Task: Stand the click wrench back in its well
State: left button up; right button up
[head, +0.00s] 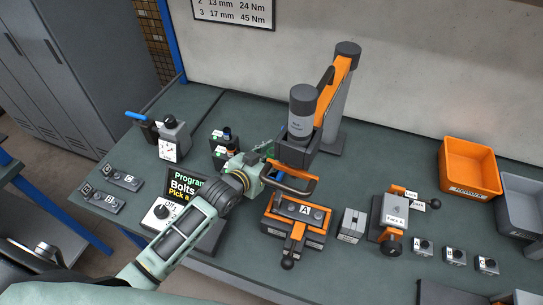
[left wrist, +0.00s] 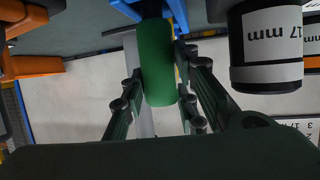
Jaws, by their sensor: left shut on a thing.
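My left gripper (head: 264,165) is over the middle of the bench, just left of the orange and grey machine. In the left wrist view its fingers (left wrist: 160,90) are shut on the green cylindrical grip (left wrist: 158,72) of a tool with a blue part at its upper end. The fingers hide most of this tool in the head view, and I cannot tell for sure that it is the click wrench. The well cannot be told clearly; the machine and my gripper cover part of the bench. My right gripper is not in view.
The orange and grey machine (head: 339,88) rises close by; a 17 mm labelled cylinder (left wrist: 266,48) is beside the fingers. Fixture A (head: 296,222) is in front. A gauge stand (head: 173,140) is left; an orange bin (head: 469,165) and grey bin (head: 522,200) are right.

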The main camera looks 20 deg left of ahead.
pick_arm(q)
jog(key=shift+r, duration=0.1)
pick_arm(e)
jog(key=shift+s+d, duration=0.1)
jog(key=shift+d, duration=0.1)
pick_arm(q)
jog(key=o, duration=0.7)
jog(key=shift+f, duration=0.2)
jog(key=shift+o, duration=0.9)
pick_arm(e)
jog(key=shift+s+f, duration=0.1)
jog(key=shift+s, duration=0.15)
pick_arm(q)
jog(key=shift+r, duration=0.15)
jog(key=b+v, duration=0.1)
jog(key=v, duration=1.1)
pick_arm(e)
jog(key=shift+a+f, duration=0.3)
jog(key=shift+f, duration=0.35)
pick_arm(q)
jog(key=shift+r, duration=0.1)
